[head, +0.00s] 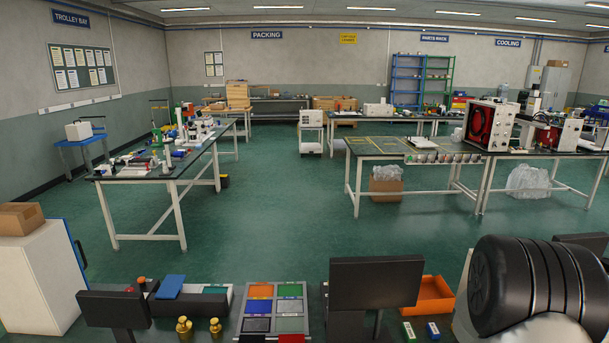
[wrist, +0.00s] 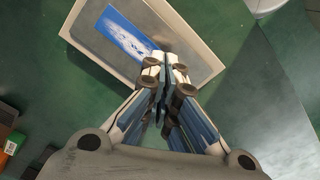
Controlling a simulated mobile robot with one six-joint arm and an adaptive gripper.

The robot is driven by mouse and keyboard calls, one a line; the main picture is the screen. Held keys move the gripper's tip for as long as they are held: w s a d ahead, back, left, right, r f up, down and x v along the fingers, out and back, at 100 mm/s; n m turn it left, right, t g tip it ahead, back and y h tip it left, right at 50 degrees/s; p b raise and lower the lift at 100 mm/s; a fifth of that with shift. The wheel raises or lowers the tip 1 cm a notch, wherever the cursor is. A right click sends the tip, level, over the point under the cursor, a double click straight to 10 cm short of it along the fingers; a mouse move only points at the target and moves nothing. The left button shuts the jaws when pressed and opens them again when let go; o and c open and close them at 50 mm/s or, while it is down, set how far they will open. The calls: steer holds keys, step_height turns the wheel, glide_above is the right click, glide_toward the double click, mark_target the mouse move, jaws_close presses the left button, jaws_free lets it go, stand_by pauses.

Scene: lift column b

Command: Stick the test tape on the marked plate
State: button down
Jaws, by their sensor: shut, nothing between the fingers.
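My gripper (wrist: 165,78) shows in the wrist view with its fingers together and nothing visible between them. Just past the fingertips is a flat white-framed panel (wrist: 205,32) with a blue and white area and a grey area; the fingers cover part of its lower edge. I cannot tell whether it is the marked plate, or how far below the fingers it lies. I cannot make out the test tape for certain in either view. In the head view my dark arm link fills the lower right and my gripper is out of sight.
In the head view, a sectioned tray (head: 274,311) with coloured squares, brass weights (head: 184,327), an orange bin (head: 434,293) and small green-labelled boxes (head: 409,331) are at the near edge. A dark panel (head: 375,282) stands among them. Open green floor (head: 285,200) lies beyond.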

steer(key=shift+f+b, duration=0.65)
steer(key=shift+f, duration=0.15)
stand_by(1.0)
steer(key=shift+r+p, duration=2.25)
steer(key=shift+r, duration=0.75)
